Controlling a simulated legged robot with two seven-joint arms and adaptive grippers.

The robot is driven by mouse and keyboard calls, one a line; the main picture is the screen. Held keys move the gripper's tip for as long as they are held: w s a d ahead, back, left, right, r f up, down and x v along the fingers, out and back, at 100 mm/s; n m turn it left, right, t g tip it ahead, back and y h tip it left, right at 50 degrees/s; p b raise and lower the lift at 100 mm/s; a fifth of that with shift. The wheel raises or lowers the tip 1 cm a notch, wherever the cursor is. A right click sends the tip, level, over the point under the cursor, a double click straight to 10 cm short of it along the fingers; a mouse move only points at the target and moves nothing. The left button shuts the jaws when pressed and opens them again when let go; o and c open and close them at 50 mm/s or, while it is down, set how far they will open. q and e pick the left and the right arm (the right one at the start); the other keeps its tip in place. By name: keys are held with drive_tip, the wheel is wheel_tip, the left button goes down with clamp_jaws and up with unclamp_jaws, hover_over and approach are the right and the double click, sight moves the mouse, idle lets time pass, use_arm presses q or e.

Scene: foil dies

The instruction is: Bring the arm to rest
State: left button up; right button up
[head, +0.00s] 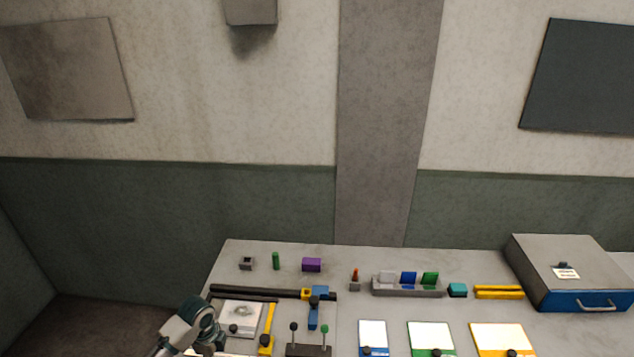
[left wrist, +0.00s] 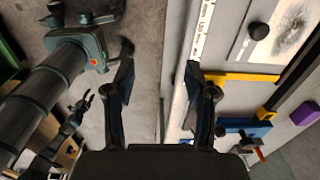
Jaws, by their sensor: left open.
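My left gripper (left wrist: 158,75) is in the left wrist view with its two dark fingers wide apart and nothing between them. It is over the table's front edge, with floor under one finger and a white marked strip (left wrist: 205,30) by the other. In the head view my left arm (head: 195,322) comes in at the bottom left, beside the white plate (head: 238,322); its fingertips are not visible there. A small dark claw, apparently my right gripper (left wrist: 80,108), shows at the left of the wrist view, off the table; its jaw opening is unclear.
On the table are a yellow bar (head: 267,335), a blue clamp-like piece (head: 314,308), a purple block (head: 312,265), a grey rack (head: 405,287) with coloured plates, and a large grey-blue box (head: 570,275). Two levers (head: 308,348) stand at the front.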

use_arm(q)
drive_tip(key=s+d+f+n+t+h, duration=0.2)
drive_tip(key=s+d+f+n, duration=0.4)
drive_tip(key=s+d+f, duration=0.6)
drive_tip(key=s+a+r+n+t+y, duration=0.1)
drive_tip(key=s+a+n, duration=0.2)
drive_tip(key=s+n, duration=0.35)
drive_tip(key=s+a+r+n+y, duration=0.1)
drive_tip(key=s+a+n, duration=0.25)
drive_tip(key=s, duration=0.55)
wheel_tip(320, 180, down, 26)
drive_tip(key=d+g+b, duration=0.1)
drive_tip(key=s+a+f+g+b, duration=0.1)
drive_tip(key=s+a+f, duration=0.2)
drive_tip(key=s+f, duration=1.5)
drive_tip(key=shift+s+f+b, duration=0.35)
drive_tip(key=shift+s+f, duration=0.05)
drive_tip(key=shift+f, duration=0.2)
use_arm(e)
drive_tip(key=f, duration=0.1)
drive_tip(key=a+f, duration=0.1)
drive_tip(key=shift+s+f, duration=0.2)
drive_tip(key=shift+f, duration=0.1)
